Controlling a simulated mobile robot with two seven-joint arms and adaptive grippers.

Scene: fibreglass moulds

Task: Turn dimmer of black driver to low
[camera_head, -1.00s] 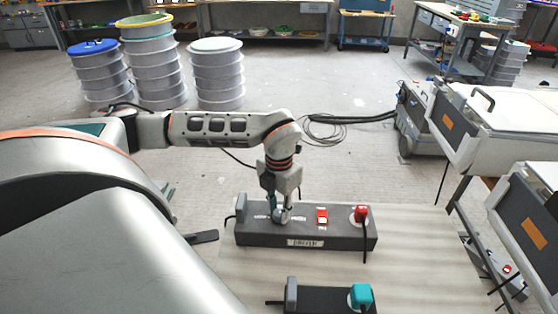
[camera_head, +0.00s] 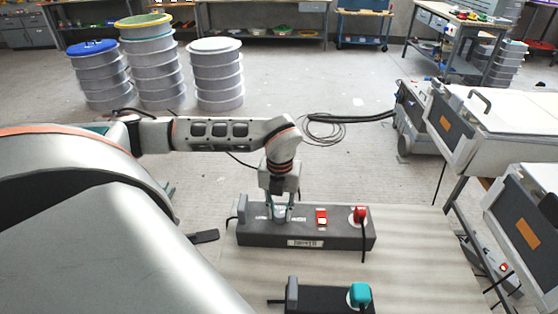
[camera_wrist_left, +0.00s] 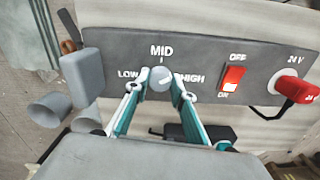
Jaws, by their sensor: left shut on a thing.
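The black driver (camera_head: 345,233) is a long dark box on the light tabletop, with a label on its front. Its dimmer knob (camera_wrist_left: 160,78) is round and grey, below the word MID, with LOW to its left and HIGH to its right. A red switch (camera_wrist_left: 233,76) marked OFF and ON and a red plug (camera_wrist_left: 298,89) at 24 V sit to the right of it. My left gripper (camera_head: 280,211) points down at the dimmer. In the left wrist view, its teal fingers (camera_wrist_left: 160,91) are shut on the knob from both sides. The knob's pointer direction is unclear. My right gripper is out of view.
A second dark box (camera_head: 328,302) with a teal plug (camera_head: 360,295) lies nearer on the table (camera_head: 415,245). A grey plug (camera_wrist_left: 84,74) stands left of the dimmer. White-topped units (camera_head: 495,120) stand to the right. Ringed drums (camera_head: 218,82) stand on the floor behind.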

